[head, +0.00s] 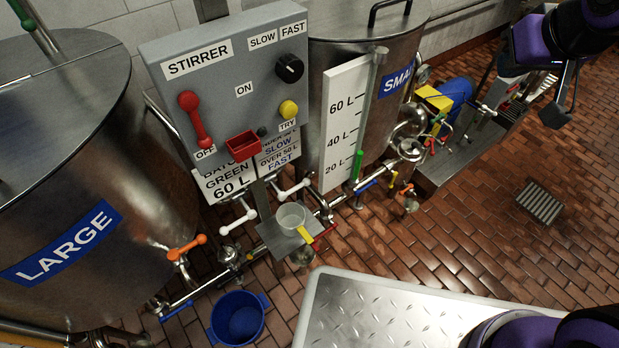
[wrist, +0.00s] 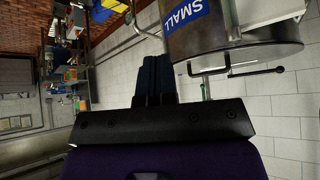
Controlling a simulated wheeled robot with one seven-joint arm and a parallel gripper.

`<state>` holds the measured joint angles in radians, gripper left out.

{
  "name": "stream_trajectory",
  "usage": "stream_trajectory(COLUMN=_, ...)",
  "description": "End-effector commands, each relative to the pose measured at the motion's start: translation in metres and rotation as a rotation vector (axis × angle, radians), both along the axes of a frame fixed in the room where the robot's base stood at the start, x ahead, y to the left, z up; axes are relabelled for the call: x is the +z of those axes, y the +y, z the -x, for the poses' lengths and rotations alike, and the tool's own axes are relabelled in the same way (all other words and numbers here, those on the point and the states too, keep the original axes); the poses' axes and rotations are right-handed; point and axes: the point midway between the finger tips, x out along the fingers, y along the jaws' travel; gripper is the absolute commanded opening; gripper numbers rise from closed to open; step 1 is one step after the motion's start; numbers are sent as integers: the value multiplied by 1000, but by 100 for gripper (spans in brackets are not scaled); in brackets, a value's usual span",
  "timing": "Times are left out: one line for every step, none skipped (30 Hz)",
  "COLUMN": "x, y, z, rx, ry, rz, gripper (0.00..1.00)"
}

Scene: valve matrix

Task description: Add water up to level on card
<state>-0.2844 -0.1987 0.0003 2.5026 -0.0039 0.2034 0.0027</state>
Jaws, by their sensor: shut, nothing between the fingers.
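The card (head: 228,184) under the stirrer box reads "BATCH GREEN 60 L"; its upper edge is partly covered. The white gauge board (head: 341,125) on the SMALL tank (head: 320,50) is marked 20, 40 and 60 L. White (head: 240,216), orange (head: 187,248), red (head: 325,236) and blue (head: 368,184) valve handles sit along the pipes below. My gripper (wrist: 157,78) is shut and empty, beside the SMALL tank in the wrist view and away from all handles.
The LARGE tank (head: 75,210) stands at left. The stirrer box (head: 225,75) has a red lever and black knob. A clear cup (head: 291,216) sits on a bracket and a blue bucket (head: 238,318) on the floor. The brick floor (head: 450,235) at right is mostly clear.

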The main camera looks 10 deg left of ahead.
Motion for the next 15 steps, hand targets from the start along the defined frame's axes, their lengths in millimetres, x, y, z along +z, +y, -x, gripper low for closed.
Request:
stream_trajectory(x=-11, y=11, z=-7, rx=21, ry=-3, rz=0, gripper=0)
stream_trajectory(x=-16, y=16, z=-11, rx=31, ry=-9, rz=-2, gripper=0)
stream_trajectory(x=-22, y=23, z=-16, rx=45, ry=-17, rz=-5, gripper=0)
stream_trajectory(x=-27, y=29, z=-19, rx=56, ry=-23, rz=-7, gripper=0)
stream_trajectory(x=-33, y=35, z=-22, rx=66, ry=-29, rz=-8, gripper=0)
stream_trajectory(x=-40, y=42, z=-27, rx=80, ry=-36, rz=-11, gripper=0)
stream_trajectory(x=-45, y=48, z=-29, rx=90, ry=-43, rz=-13, gripper=0)
stream_trajectory(x=-51, y=54, z=-32, rx=100, ry=-49, rz=-15, gripper=0)
stream_trajectory(x=-59, y=62, z=-35, rx=115, ry=-56, rz=-19, gripper=0)
stream_trajectory(x=-64, y=67, z=-37, rx=125, ry=-62, rz=-21, gripper=0)
stream_trajectory(x=-70, y=73, z=-40, rx=135, ry=-69, rz=-24, gripper=0)
stream_trajectory(x=-78, y=81, z=-42, rx=150, ry=-76, rz=-27, gripper=0)
stream_trajectory(x=-84, y=87, z=-43, rx=159, ry=-82, rz=-30, gripper=0)
stream_trajectory(x=-90, y=93, z=-45, rx=170, ry=-87, rz=-32, gripper=0)
stream_trajectory(x=-98, y=101, z=-46, rx=184, ry=-95, rz=-35, gripper=0)
